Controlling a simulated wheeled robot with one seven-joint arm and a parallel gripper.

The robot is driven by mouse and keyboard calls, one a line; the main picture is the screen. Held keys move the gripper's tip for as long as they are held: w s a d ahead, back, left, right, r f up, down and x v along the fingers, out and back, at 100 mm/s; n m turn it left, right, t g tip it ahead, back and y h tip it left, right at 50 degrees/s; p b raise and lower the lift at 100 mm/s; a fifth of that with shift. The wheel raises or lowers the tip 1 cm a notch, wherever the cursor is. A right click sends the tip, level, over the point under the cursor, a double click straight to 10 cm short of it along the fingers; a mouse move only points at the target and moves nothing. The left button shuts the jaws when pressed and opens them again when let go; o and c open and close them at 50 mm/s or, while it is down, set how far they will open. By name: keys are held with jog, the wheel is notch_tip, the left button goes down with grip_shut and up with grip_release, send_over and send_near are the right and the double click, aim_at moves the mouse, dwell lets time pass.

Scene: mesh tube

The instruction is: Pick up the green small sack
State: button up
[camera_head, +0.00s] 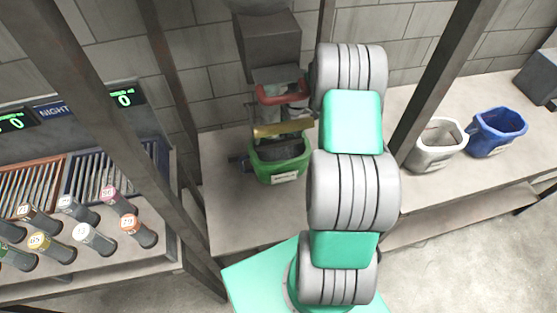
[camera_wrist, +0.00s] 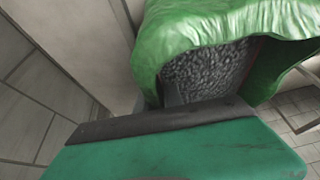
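The green small sack (camera_head: 279,163) stands upright and open on the grey bench in the head view, left of my arm, with a white label on its front. In the wrist view, the green sack (camera_wrist: 225,25) fills the top right, its folded rim and grey grainy filling close to the camera. My gripper (camera_wrist: 173,95) is right at the sack; a dark narrow part shows against the near rim, above a green panel with a dark edge. Its fingertips are mostly hidden, so I cannot tell whether they are apart or touch the sack.
A white sack (camera_head: 436,143) and a blue sack (camera_head: 497,131) stand on the bench at the right. Dark upright posts (camera_head: 440,80) rise in front. A rack of labelled tubes (camera_head: 95,238) stands at the left. A block wall is behind.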

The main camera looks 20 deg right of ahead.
grip_shut()
jog(key=shift+r+p, duration=0.3)
jog(key=shift+p, duration=0.05)
dwell(1.1)
